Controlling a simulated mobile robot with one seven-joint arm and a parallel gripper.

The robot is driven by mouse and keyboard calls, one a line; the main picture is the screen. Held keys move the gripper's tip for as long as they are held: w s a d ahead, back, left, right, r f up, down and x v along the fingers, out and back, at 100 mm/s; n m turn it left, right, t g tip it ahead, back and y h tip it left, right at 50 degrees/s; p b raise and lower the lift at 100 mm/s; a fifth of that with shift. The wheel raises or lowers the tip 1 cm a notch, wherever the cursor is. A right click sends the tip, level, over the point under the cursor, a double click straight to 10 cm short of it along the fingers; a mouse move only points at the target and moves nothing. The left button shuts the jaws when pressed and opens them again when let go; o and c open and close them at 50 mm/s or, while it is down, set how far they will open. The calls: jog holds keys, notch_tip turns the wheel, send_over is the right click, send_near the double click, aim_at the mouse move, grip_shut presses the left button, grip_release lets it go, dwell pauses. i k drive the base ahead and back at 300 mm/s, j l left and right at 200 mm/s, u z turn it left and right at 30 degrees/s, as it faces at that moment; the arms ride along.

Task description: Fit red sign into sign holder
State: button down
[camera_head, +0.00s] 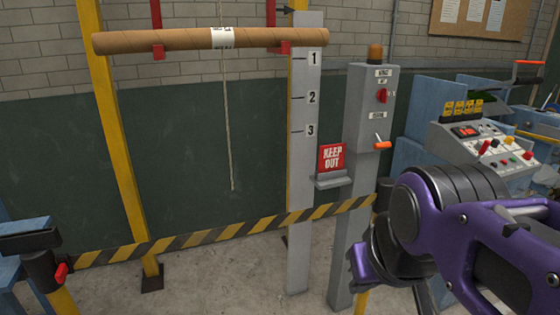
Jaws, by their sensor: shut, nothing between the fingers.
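The red sign (331,158) reads "KEEP OUT" in white letters and faces me, right of the numbered grey post. It stands upright in the grey sign holder (334,181), a small ledge between the numbered post and the grey control post. The sign's lower edge meets the holder; I cannot tell how deep it sits. My purple and black arm fills the lower right, apart from the sign and holder. No gripper fingers can be made out, and nothing is seen touching the sign.
A yellow-black barrier strip (225,232) crosses below the sign. The grey control post (364,180) has an orange-handled lever (381,143). A control console (490,145) stands at right. A brown tube (180,40) rests on red brackets, with a cord hanging down.

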aim_at(34, 240)
jog(key=u, duration=1.7)
jog(key=z, duration=2)
jog(key=i+j+z, duration=0.3)
jog(key=i+j, duration=0.2)
jog(key=i, duration=0.15)
jog(key=i+j+z, duration=0.35)
jog(key=i+j, duration=0.25)
